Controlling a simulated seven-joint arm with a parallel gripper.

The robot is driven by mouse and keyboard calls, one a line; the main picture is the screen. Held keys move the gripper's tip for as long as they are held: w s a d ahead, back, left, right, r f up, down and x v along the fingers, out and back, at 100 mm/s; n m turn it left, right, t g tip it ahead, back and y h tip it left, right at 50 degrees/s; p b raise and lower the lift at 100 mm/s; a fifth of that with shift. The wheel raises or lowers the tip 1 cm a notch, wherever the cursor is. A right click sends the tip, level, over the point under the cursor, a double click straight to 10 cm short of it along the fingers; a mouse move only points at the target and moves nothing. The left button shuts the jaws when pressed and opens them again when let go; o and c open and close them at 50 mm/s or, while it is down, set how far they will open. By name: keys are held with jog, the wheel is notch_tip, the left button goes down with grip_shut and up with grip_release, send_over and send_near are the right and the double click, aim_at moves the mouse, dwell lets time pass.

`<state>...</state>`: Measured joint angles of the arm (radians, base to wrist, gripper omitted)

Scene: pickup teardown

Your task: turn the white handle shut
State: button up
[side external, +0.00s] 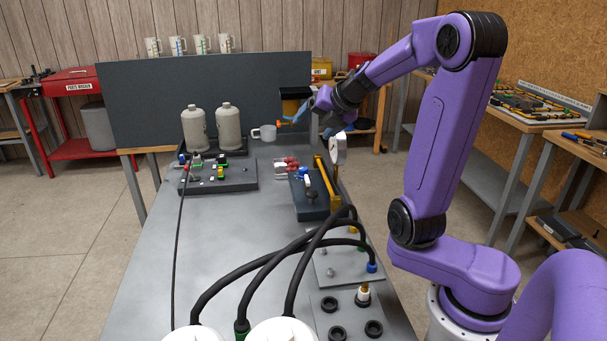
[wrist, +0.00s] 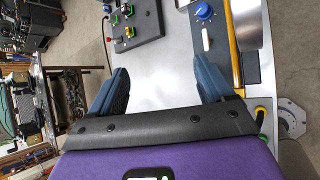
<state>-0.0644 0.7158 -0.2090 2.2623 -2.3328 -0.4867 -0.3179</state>
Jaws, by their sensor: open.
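A short white bar (wrist: 206,38), which looks like the white handle, is in the wrist view beside a blue round knob (wrist: 203,10). In the side view a small white piece (side external: 307,180) sits on the dark block at the right of the bench; I cannot tell surely that it is the same handle. My gripper (wrist: 163,82) is open, with its two blue fingers wide apart and nothing between them. In the side view my gripper (side external: 301,115) is raised above the far end of the bench, apart from the block.
A yellow bar (wrist: 226,45) runs close beside the white bar. A round gauge (side external: 338,148) stands up by the dark block. A panel with coloured switches (side external: 220,178) and two grey bottles (side external: 228,128) are on the left. Black hoses (side external: 262,262) arch over the near bench.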

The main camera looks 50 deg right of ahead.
jog(key=w+d+r+m+g+h, duration=0.1)
jog(key=w+d+r+m+h, duration=0.55)
jog(key=d+r, duration=0.3)
jog(key=w+d+r+m+g+h, duration=0.1)
jog(key=w+d+r+m+h, duration=0.55)
jog(key=d+r, duration=0.3)
jog(key=a+f+m+g+y, duration=0.5)
jog(key=a+f+g, duration=0.15)
jog(key=f, duration=0.35)
jog(key=s+a+f+n+g+y, duration=0.15)
jog(key=a+f+g+y, duration=0.4)
jog(key=a, duration=0.75)
jog(key=t, duration=0.2)
send_near(306, 179)
jog(key=shift+y, duration=0.35)
jog(key=x, duration=0.8)
jog(key=shift+d, duration=0.4)
